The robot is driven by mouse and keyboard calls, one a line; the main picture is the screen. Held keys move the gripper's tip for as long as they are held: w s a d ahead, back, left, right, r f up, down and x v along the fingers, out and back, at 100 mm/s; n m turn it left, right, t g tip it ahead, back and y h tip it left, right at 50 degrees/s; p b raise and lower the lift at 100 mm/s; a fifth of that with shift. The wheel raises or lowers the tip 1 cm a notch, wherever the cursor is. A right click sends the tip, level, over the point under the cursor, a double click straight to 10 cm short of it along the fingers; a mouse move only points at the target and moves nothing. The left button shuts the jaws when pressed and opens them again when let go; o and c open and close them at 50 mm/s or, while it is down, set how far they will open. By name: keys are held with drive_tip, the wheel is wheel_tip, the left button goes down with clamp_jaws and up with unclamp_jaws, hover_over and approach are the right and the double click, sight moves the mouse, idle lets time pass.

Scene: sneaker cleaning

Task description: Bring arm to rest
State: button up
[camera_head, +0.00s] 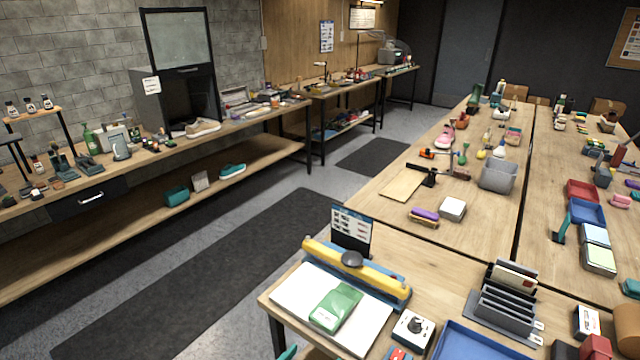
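My arm and my gripper do not show in the head view, so I cannot see the arm's pose or whether the gripper holds anything. A beige sneaker (203,127) stands on the left workbench at the mouth of a dark open cabinet (183,85). A teal shoe (232,170) lies on the shelf below. A pink shoe (445,136) stands on the long right table (480,215).
The near table holds a yellow-and-blue bar tool (355,272), a green packet (336,306) on a white board, a grey file rack (503,300) and a blue tray (480,345). A dark floor mat (215,270) lies in the clear aisle beside the left workbench.

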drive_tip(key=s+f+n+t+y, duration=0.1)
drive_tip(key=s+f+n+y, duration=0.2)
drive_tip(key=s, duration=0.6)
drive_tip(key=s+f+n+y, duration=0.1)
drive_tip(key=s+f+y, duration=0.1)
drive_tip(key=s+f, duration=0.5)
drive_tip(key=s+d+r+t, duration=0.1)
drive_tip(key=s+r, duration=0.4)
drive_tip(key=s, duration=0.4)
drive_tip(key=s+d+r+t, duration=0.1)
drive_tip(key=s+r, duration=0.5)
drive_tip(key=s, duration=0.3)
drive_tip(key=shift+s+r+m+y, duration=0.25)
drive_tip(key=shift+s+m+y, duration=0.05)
